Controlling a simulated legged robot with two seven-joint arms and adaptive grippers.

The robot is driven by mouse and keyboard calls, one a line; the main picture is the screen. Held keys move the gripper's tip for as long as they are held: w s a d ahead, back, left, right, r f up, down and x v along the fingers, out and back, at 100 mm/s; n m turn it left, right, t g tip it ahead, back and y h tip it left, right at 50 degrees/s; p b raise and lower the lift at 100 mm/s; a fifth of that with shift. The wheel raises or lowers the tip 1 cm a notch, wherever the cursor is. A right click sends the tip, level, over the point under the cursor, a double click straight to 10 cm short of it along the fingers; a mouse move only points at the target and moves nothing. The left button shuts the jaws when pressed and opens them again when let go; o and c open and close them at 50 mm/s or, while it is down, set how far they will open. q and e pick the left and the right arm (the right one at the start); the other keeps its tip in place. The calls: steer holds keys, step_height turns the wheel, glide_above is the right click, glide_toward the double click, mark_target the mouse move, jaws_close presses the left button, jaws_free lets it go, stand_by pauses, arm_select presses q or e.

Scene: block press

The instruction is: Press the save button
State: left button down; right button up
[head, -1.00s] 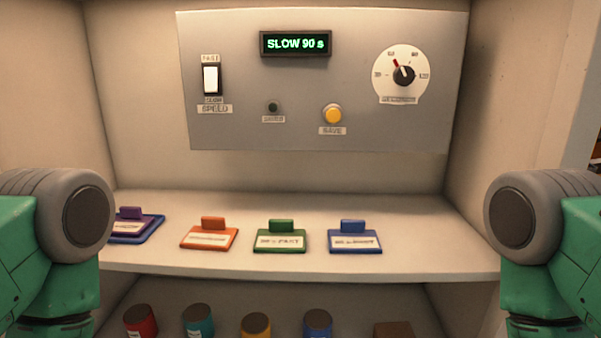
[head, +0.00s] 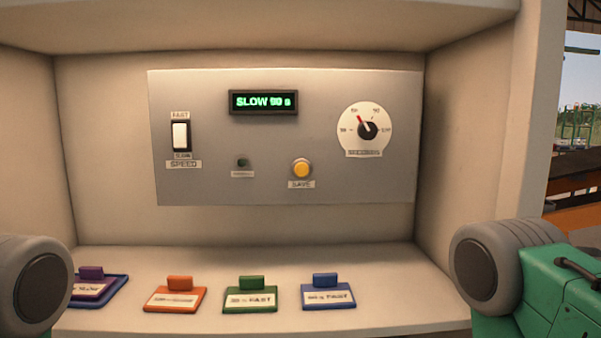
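The yellow round save button (head: 302,169) sits low on the grey control panel (head: 220,190), above a label reading SAVE. The display (head: 263,102) reads SLOW 90 s in green. To the button's left is a small dark indicator (head: 243,163), which looks unlit. Parts of my two arms show at the lower left and lower right edges. Neither of my grippers is in view, and nothing touches the button.
The speed switch (head: 180,136) and a dial (head: 365,129) are also on the panel. Below, a shelf (head: 390,318) holds a purple card on a blue base (head: 92,287), an orange card (head: 176,297), a green card (head: 250,296) and a blue card (head: 328,294). Side walls enclose the panel.

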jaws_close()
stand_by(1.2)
